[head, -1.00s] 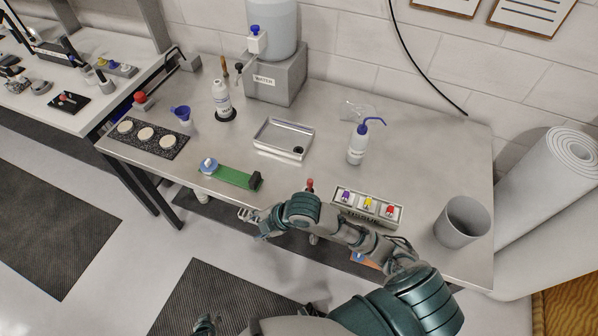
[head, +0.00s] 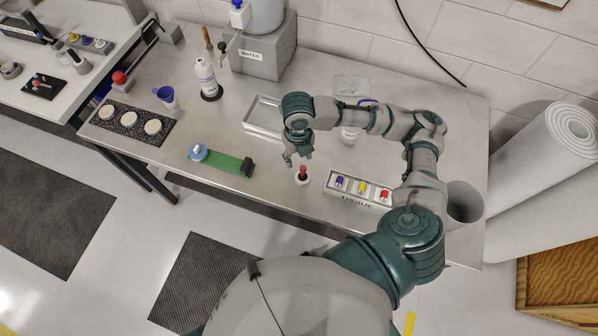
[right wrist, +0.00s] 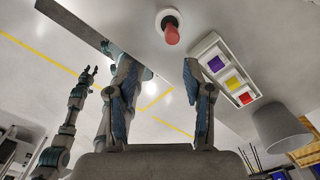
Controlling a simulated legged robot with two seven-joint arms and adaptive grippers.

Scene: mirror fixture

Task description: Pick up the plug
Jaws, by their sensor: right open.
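A small red plug-like piece (head: 303,171) stands upright in a round white base near the table's front edge. It also shows at the top of the right wrist view (right wrist: 171,32). My right gripper (head: 297,160) is open and empty, just behind and left of the red piece in the head view, fingers pointing down. In the right wrist view its two fingers (right wrist: 150,82) are apart, with the red piece beyond them. My left gripper (right wrist: 87,78) shows only in the right wrist view, with its fingers apart and nothing visible between them.
A tissue-labelled tray (head: 359,189) with purple, yellow and red pieces lies right of the red piece. A green strip (head: 222,163) lies left. A metal tray (head: 262,116) is behind, partly hidden by my arm. A grey bin (head: 465,203) stands at right.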

